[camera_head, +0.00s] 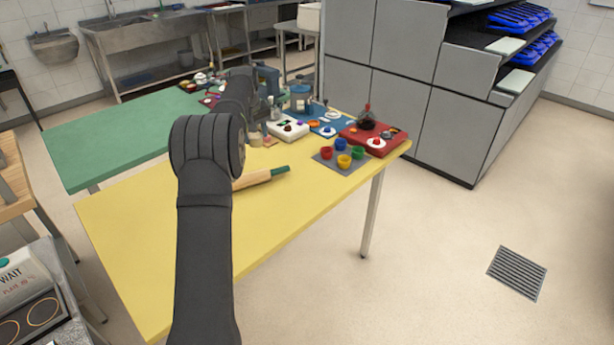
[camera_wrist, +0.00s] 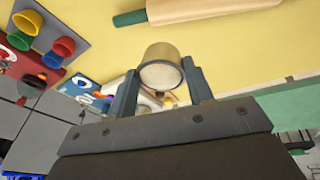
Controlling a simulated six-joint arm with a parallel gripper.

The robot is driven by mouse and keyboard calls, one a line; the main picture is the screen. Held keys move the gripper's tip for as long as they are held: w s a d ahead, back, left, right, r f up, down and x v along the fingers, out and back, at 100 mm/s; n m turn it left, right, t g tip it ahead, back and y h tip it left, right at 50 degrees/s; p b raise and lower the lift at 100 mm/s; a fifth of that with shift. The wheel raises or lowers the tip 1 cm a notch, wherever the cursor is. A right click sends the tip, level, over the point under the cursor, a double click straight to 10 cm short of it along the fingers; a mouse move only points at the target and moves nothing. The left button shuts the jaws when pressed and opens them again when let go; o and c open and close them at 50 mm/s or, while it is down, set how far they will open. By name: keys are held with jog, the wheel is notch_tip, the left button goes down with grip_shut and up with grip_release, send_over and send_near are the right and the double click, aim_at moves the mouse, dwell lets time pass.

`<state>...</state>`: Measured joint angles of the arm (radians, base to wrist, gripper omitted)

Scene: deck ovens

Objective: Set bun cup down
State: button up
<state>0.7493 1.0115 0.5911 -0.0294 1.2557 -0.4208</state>
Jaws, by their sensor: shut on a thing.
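The bun cup (camera_wrist: 160,58) is a small tan metal cup with a pale, whitish end facing the camera in the wrist view. My gripper (camera_wrist: 161,86) has one finger on each side of it and is shut on it. Yellow tabletop (camera_wrist: 230,50) shows behind the cup; whether the cup touches it I cannot tell. In the head view my arm covers part of the yellow table (camera_head: 130,230), and the held cup cannot be made out clearly.
A grey mat (camera_head: 318,158) holds several coloured cups. A red tray (camera_head: 385,145), blue mat (camera_head: 318,131) and white tray (camera_head: 287,136) stand close by. A rolling pin (camera_head: 255,179) lies nearer the front, also in the wrist view (camera_wrist: 190,10). The table's front is clear.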

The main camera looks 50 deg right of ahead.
jog(key=s+d+m, duration=0.4)
jog(key=s+d, duration=1.2)
jog(key=s, duration=0.5)
jog(key=shift+g+h, duration=0.3)
jog(key=shift+g, duration=0.1)
jog(key=f, duration=0.3)
jog(key=w+f, duration=0.1)
jog(key=f, duration=0.1)
jog(key=shift+o, duration=0.2)
jog(key=w+f, duration=0.2)
jog(key=w, duration=0.1)
jog(key=w+f, duration=0.2)
jog(key=w, duration=0.2)
jog(key=w+a+f, duration=0.1)
jog(key=w+f, duration=0.1)
jog(key=w, duration=0.1)
jog(key=shift+w+f, duration=0.2)
jog(key=shift+f, duration=0.05)
jog(key=shift+w+f, duration=0.3)
jog(key=shift+w, duration=0.2)
jog(key=shift+c, duration=0.2)
jog(key=shift+o, duration=0.2)
jog(key=shift+f, duration=1.95)
jog(key=shift+f, duration=0.1)
jog(key=o, duration=0.6)
jog(key=shift+f, duration=0.1)
jog(key=shift+c, duration=0.2)
jog(key=o, duration=0.4)
